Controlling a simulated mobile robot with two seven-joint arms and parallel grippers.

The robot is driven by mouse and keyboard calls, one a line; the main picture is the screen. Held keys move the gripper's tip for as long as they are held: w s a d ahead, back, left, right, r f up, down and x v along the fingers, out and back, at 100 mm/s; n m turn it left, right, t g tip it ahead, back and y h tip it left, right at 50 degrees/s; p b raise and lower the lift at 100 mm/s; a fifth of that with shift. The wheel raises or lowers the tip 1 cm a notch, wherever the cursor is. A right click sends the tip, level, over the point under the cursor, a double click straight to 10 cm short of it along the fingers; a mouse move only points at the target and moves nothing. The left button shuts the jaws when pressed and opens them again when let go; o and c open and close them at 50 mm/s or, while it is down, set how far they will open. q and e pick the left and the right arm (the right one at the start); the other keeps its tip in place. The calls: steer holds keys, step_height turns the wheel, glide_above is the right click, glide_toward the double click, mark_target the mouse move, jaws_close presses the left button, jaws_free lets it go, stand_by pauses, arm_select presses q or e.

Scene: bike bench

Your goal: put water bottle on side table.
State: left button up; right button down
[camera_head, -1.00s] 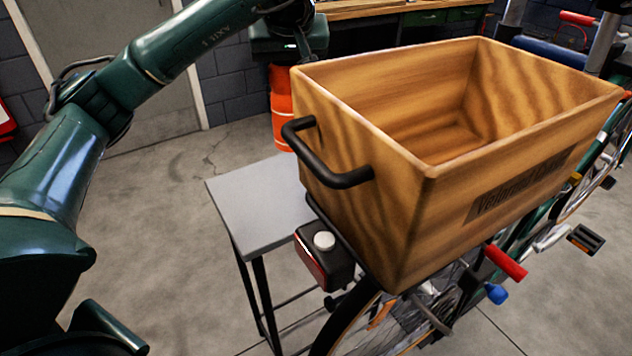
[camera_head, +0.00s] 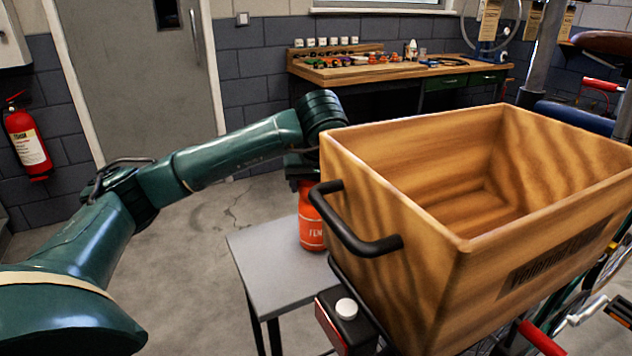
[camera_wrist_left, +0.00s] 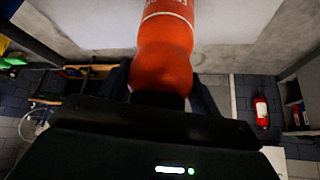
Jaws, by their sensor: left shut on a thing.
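The water bottle (camera_head: 311,222) is orange with white lettering, upright, and partly hidden by the wooden crate in the head view. The side table (camera_head: 270,265) has a grey top and dark legs, left of the crate. The bottle's lower end shows against the tabletop; I cannot tell whether it touches. In the left wrist view the bottle (camera_wrist_left: 165,50) runs upward from between the dark fingers (camera_wrist_left: 163,92). My right gripper is not in view.
A wooden crate (camera_head: 420,255) with a black handle (camera_head: 350,225) stands close on the right, over a bicycle. A black and red light (camera_head: 340,320) sits below it by the table. A workbench (camera_head: 400,72) stands behind. The table's left part is bare.

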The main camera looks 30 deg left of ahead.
arm_select(q)
steer(key=o, duration=1.7)
steer(key=shift+f, duration=0.15)
steer(key=shift+s+d+r, duration=0.1)
steer(key=shift+r, duration=0.4)
steer(key=v, duration=0.6)
steer(key=shift+s+d+r, duration=0.1)
steer(key=shift+s+r, duration=0.15)
steer(key=shift+r, duration=0.1)
